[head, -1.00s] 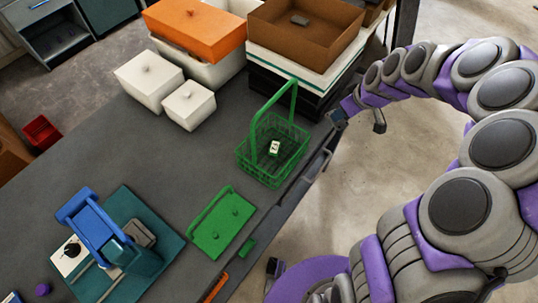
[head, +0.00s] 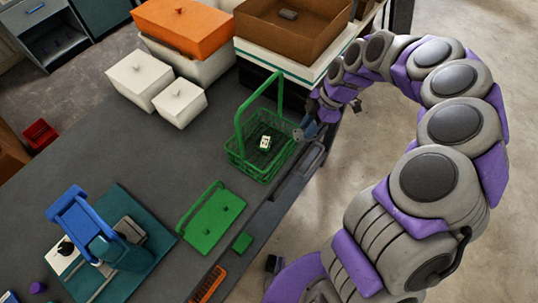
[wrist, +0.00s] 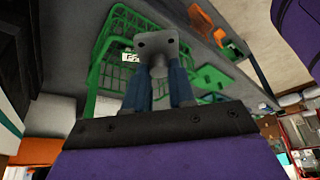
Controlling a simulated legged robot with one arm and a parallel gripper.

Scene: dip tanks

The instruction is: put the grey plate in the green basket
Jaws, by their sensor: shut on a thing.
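The grey plate (wrist: 157,42) is a small flat piece with two holes and a stub. In the wrist view my gripper (wrist: 159,82) is shut on it, blue fingers either side of the stub. In the head view the plate (head: 298,135) shows small at the right rim of the green basket (head: 236,154), and my gripper (head: 312,128) is just right of that rim. The basket is a wire one with a tall upright handle. A small white marked block (head: 265,142) lies inside it. I cannot tell whether the plate touches the rim.
A green handled tray (head: 212,222) and a small green block (head: 242,242) lie in front of the basket. White lidded boxes (head: 144,76) and a brown tray (head: 290,42) stand behind it. A blue device (head: 80,215) is at left. The table edge runs close along the basket's right.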

